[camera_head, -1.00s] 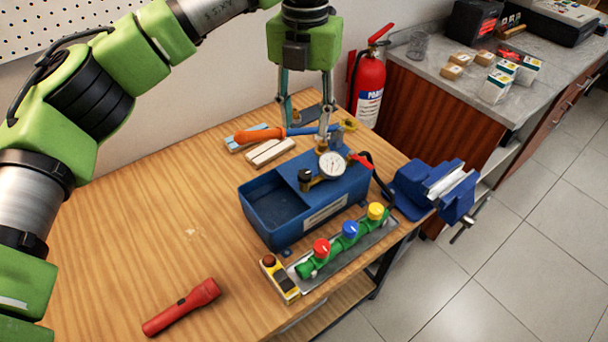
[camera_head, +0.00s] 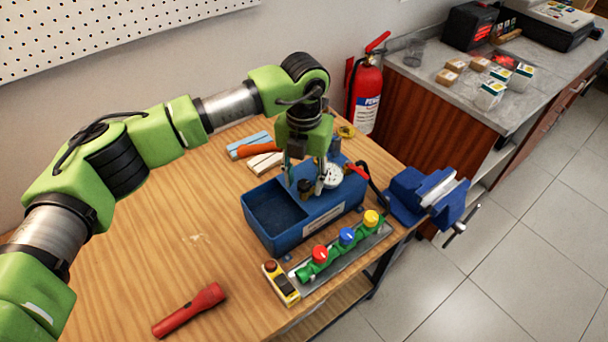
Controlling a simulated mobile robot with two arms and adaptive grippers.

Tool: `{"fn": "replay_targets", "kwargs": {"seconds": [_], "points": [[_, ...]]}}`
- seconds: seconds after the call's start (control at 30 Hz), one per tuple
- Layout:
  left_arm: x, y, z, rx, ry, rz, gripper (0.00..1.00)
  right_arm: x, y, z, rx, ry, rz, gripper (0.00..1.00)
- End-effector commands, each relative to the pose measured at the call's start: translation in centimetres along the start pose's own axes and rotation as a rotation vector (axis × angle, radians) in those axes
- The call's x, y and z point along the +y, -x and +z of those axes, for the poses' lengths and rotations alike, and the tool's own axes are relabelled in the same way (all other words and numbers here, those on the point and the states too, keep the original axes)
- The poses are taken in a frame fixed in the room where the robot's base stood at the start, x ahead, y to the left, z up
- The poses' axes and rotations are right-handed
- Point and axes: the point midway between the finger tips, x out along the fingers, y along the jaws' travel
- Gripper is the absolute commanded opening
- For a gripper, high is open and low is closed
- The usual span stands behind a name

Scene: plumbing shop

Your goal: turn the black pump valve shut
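The blue pump (camera_head: 272,236) stands on the wooden table, with an open tank at its left and a gauge (camera_head: 331,175) on top. Its black valve (camera_head: 304,188) is a small dark knob beside the gauge, partly hidden by my gripper. My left gripper (camera_head: 303,183) points down over the pump, fingers apart, one on each side of the valve as seen from here. Whether the fingers touch the valve I cannot tell. My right gripper is out of view.
A manifold with red, blue and yellow knobs (camera_head: 347,236) and a yellow switch box (camera_head: 281,283) lie in front of the pump. A red flashlight (camera_head: 189,310) lies front left. A blue vise (camera_head: 430,195) is at the right edge. The table's left part is clear.

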Motion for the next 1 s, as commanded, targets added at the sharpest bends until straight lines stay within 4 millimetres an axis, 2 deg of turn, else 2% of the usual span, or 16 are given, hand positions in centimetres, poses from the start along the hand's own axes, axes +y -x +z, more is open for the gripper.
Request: {"fn": "replay_targets", "kwargs": {"seconds": [0.2,0.23,0.37,0.67,0.87,1.0], "points": [[0.0,-0.1,0.0,0.000,0.000,0.000,0.39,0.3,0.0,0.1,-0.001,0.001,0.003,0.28],[0.0,-0.1,0.0,0.000,0.000,0.000,0.33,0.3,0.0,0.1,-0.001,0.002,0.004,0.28],[0.0,0.0,0.0,0.000,-0.001,0.000,0.00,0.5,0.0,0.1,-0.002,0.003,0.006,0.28],[0.0,-0.1,0.0,-0.001,-0.016,0.000,0.00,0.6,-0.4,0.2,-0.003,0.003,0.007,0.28],[0.0,-0.4,0.1,-0.002,-0.090,0.000,0.00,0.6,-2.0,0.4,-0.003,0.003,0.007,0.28],[0.0,-0.6,0.1,-0.002,-0.185,0.002,0.00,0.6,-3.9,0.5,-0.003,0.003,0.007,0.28]]}}
